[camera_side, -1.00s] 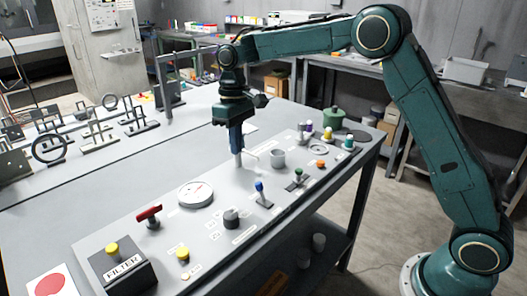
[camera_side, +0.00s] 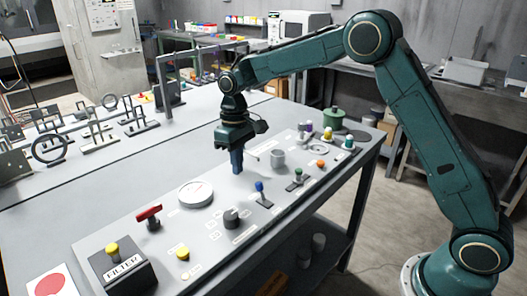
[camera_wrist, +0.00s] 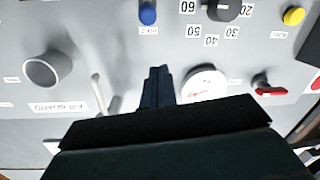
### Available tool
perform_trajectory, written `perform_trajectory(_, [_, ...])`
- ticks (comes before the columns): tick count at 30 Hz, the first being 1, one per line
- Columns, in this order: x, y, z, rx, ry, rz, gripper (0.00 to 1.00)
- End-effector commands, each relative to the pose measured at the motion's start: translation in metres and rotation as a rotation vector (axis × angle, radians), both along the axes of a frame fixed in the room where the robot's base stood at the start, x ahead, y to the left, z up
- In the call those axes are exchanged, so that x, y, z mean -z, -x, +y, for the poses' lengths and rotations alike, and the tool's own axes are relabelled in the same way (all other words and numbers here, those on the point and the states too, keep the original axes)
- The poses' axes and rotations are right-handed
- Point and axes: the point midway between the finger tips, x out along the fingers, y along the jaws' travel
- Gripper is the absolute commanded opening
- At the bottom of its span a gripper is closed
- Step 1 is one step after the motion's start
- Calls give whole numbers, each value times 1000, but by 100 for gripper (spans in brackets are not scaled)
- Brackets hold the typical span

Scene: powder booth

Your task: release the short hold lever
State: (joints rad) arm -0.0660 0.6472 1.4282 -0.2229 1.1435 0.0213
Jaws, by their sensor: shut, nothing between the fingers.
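No label marks out the hold lever legibly, so I cannot tell for sure which lever it is. A blue-topped lever (camera_side: 260,189) stands on the panel right of my gripper in the side view; its blue top (camera_wrist: 148,13) shows in the wrist view. A green-topped lever (camera_side: 298,175) stands farther right. A pale thin rod (camera_side: 252,156) shows close beside my gripper; a pale rod (camera_wrist: 99,88) also stands left of the fingers in the wrist view. My gripper (camera_side: 237,171) is shut and empty, pointing down low over the panel. Its fingertips (camera_wrist: 157,72) hide the panel behind them.
A round gauge (camera_side: 195,193), a red-handled lever (camera_side: 149,215), a dark knob (camera_side: 231,217) and a yellow button (camera_side: 183,253) are nearby. A grey cup (camera_side: 278,158) stands right of the gripper. Several coloured knobs crowd the far end.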

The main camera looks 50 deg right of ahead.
Motion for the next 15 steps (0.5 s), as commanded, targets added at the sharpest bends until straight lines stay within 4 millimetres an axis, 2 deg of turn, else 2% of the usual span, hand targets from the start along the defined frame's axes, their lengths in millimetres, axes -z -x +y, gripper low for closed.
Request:
perform_trajectory(1, [9, 2, 1, 0, 0, 4, 0])
perform_trajectory(9, [45, 5, 4, 0, 1, 4, 0])
perform_trajectory(15, [36, 21, -1, 1, 1, 0, 0])
